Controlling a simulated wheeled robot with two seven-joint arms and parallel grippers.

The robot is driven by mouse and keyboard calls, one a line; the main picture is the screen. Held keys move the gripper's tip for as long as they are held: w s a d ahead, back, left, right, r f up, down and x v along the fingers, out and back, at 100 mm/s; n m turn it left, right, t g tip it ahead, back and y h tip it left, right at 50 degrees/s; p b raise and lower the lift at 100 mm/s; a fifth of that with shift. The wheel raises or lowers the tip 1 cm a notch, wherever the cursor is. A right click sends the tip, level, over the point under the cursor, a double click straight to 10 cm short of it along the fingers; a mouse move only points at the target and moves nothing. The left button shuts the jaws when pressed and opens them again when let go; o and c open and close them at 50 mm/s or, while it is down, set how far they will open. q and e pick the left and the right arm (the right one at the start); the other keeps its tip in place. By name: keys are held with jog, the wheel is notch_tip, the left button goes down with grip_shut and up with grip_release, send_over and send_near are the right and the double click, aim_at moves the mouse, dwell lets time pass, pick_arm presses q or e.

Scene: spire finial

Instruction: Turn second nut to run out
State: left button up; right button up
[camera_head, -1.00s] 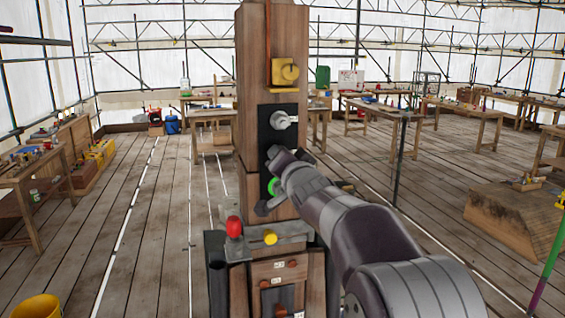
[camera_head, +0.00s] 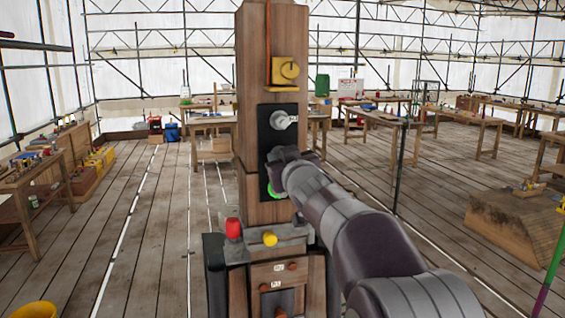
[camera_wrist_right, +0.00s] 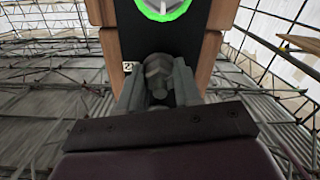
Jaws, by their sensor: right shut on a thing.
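A wooden post (camera_head: 268,213) stands upright in the middle of the head view, with a black plate (camera_head: 266,109) on its front. A grey nut (camera_head: 283,119) with a small white tag sits high on the plate. My right gripper (camera_head: 283,162) is against the plate below it and hides what it holds there. In the right wrist view, my right gripper (camera_wrist_right: 158,92) is shut on a grey nut (camera_wrist_right: 158,72), with a tag reading "2" (camera_wrist_right: 129,67) beside it. My left gripper is out of view.
A yellow block (camera_head: 286,70) with a round knob sits higher on the post. A grey ledge (camera_head: 285,247) below carries a red piece (camera_head: 233,228) and a yellow piece (camera_head: 270,238). Workbenches stand far back and left. The plank floor around the post is mostly clear.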

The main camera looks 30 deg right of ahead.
jog(key=n+b, duration=0.1)
jog(key=n, duration=1.2)
jog(key=n+b, duration=0.2)
jog(key=n, duration=1.1)
jog(key=shift+f+n+b, duration=0.2)
jog(key=shift+n+b, duration=0.1)
dwell(0.3)
jog(key=o, duration=0.9)
jog(key=shift+o, duration=0.7)
jog(key=shift+r, duration=0.2)
